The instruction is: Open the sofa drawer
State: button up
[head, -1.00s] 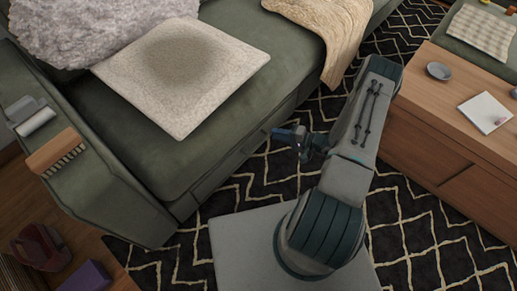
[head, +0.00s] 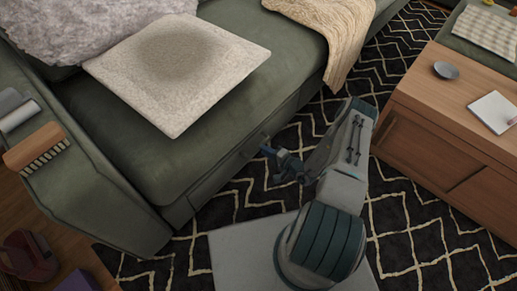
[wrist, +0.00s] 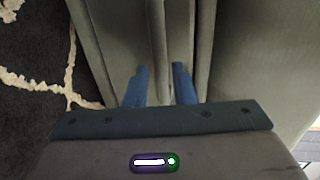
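The green sofa (head: 150,150) stands at the left in the head view. Its drawer front (head: 225,172) runs along the base below the seat cushion and looks shut. A small dark handle (head: 256,146) shows on that front. My gripper (head: 266,149) is at the handle. In the wrist view my gripper (wrist: 162,82) has its two blue fingers apart, pointing at the green drawer front (wrist: 118,35). A raised strip (wrist: 157,35) lies in line with the gap between the fingers. Whether the fingers touch it is hidden.
A wooden table (head: 440,120) with a bowl (head: 446,70) and a notepad (head: 493,111) stands at the right. Patterned rug (head: 240,203) covers the floor between sofa and table. A pillow (head: 150,110) and a beige blanket (head: 335,30) lie on the sofa.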

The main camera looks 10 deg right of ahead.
aim_at(259, 145)
jog(key=shift+b+x, duration=0.55)
jog(key=shift+x, duration=1.8)
grip_shut()
jog(key=shift+d, duration=0.1)
